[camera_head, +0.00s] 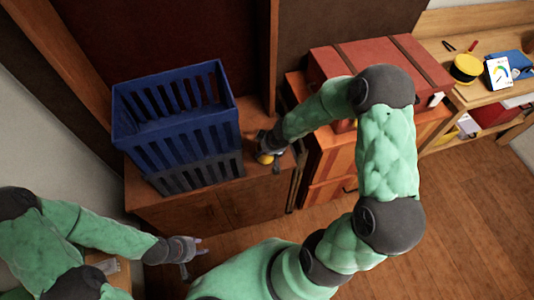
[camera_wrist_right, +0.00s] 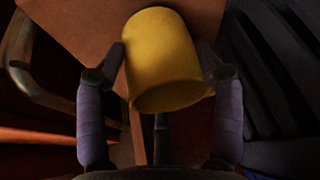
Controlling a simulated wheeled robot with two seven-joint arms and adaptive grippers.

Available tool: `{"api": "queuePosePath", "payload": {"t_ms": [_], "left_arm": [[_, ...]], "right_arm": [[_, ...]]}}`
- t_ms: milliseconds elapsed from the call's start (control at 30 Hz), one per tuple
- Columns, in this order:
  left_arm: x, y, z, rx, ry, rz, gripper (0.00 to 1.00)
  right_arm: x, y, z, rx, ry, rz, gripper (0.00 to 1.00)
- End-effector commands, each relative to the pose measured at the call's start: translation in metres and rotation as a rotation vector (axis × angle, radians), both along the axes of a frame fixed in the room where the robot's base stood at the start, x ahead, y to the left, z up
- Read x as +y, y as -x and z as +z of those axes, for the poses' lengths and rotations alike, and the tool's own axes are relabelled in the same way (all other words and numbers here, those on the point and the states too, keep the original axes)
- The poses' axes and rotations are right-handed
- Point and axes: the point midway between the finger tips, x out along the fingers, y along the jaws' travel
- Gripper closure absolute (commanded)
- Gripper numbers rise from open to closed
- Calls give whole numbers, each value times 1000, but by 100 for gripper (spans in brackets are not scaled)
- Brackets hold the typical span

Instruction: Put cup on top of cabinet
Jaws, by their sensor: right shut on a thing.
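A yellow cup (camera_wrist_right: 165,60) is between the two fingers of my right gripper (camera_wrist_right: 163,68) in the right wrist view. The gripper is shut on it. In the head view the cup (camera_head: 264,158) is a small yellow patch, mostly hidden by my right gripper (camera_head: 270,152). Both are over the right end of the brown wooden cabinet (camera_head: 245,208), beside the blue basket. I cannot tell whether the cup touches the cabinet top. My left gripper (camera_head: 190,246) is low in front of the cabinet and holds nothing visible; its finger opening is unclear.
The blue basket (camera_head: 178,125) sits on the cabinet and fills much of its top. An orange-red chest (camera_head: 325,165) with a red case (camera_head: 425,65) on it stands to the right. A shelf with a yellow round item (camera_head: 466,68) is further right. Wooden floor (camera_head: 465,200) is clear.

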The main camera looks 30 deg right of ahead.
Motion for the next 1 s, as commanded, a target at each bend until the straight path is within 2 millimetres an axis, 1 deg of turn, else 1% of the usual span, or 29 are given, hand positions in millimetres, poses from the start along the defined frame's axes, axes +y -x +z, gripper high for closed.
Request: {"api": "queuePosePath", "payload": {"t_ms": [33,133,433,533,567,600,633,667,1000], "left_arm": [[0,0,-9,1,0,0,60],[0,0,-14,1,0,0,60],[0,0,-13,1,0,0,60],[0,0,-16,1,0,0,60],[0,0,-16,1,0,0,60],[0,0,-15,1,0,0,60],[0,0,-15,1,0,0,60],[0,0,-15,1,0,0,60],[0,0,-15,1,0,0,60]], "right_arm": [[0,1,-12,1,-1,0,65],[0,1,-20,1,-1,0,65],[0,1,-20,1,0,-1,65],[0,1,-22,1,0,-1,65],[0,1,-23,1,0,-1,30],[0,1,-22,1,0,0,19],[0,1,-22,1,0,0,10],[0,1,-22,1,0,0,8],[0,1,-21,1,0,0,8]]}}
